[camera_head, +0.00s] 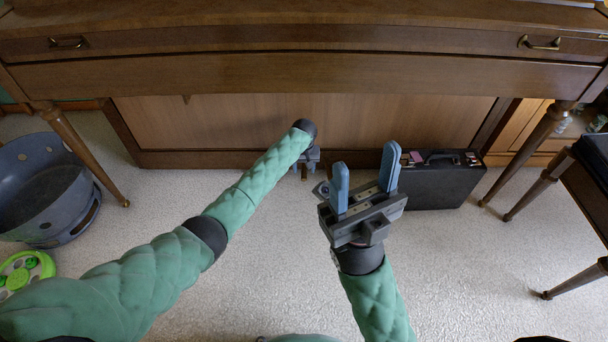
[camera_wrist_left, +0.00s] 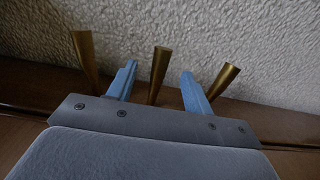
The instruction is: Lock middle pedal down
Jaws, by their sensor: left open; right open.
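Three brass pedals stick out from the piano's wooden base in the left wrist view: the middle pedal (camera_wrist_left: 158,76), one at the left (camera_wrist_left: 85,60) and one at the right (camera_wrist_left: 223,82). My left gripper (camera_wrist_left: 158,88) is open, with one blue finger on each side of the middle pedal. I cannot tell whether a finger touches it. In the head view my left gripper (camera_head: 307,158) is low at the piano's base, and my arm mostly hides it and the pedals. My right gripper (camera_head: 365,180) is open and empty, raised above the carpet.
The piano's wooden front (camera_head: 400,120) spans the back, with its keyboard case overhanging above. A black briefcase (camera_head: 435,188) stands right of my right gripper. A grey-blue tub (camera_head: 45,180) and a green toy (camera_head: 25,270) are at the left. Carpet in the middle is clear.

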